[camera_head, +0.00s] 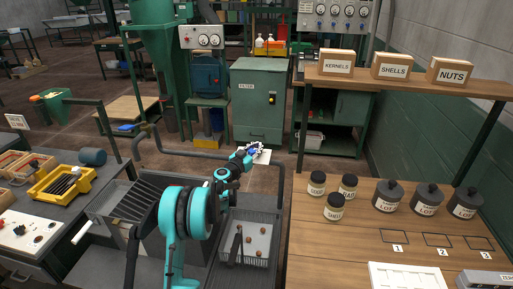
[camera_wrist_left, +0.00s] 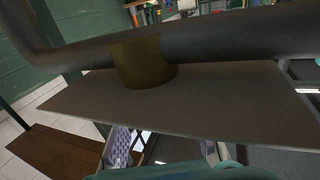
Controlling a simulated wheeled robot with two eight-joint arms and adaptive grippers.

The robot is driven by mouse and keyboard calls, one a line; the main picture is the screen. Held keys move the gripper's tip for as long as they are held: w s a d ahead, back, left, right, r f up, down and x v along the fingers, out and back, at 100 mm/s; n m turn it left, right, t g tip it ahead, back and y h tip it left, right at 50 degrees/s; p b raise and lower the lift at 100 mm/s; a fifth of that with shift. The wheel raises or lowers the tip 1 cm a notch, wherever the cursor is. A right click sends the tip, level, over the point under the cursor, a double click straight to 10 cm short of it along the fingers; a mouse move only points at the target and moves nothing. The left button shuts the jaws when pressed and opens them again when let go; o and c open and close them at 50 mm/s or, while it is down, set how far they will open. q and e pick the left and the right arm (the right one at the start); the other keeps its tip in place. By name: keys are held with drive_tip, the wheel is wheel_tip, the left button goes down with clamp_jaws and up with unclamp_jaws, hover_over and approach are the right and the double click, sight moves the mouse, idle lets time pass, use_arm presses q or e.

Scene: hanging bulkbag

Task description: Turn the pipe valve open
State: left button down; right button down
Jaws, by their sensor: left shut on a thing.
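The grey pipe (camera_head: 180,152) crosses behind my left arm in the head view. In the left wrist view the pipe (camera_wrist_left: 235,37) runs across the top, with a brass-coloured collar (camera_wrist_left: 142,63) on it. A flat grey plate, seemingly the valve handle (camera_wrist_left: 215,95), lies below the collar and spans the picture. My left gripper (camera_head: 256,149) is at the pipe, beyond the wire basket, and shut on the valve handle. In the left wrist view its light fingers show on both sides at the bottom; the exact contact is hidden. My right gripper is in neither view.
A wire basket (camera_head: 274,219) with several brown nuts sits below my arm. A wooden bench (camera_head: 335,247) with black-lidded jars (camera_head: 388,195) stands right. A dark worktop with a yellow tray (camera_head: 63,184) is left. A green cabinet (camera_head: 259,100) stands beyond the pipe.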

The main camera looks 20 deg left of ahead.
sight(250, 153)
use_arm(q)
drive_tip(key=c, duration=1.2)
unclamp_jaws()
drive_tip(key=shift+o, duration=0.2)
drive_tip(key=s, duration=0.7)
drive_tip(key=shift+s+a, duration=0.2)
drive_tip(key=shift+a, duration=0.2)
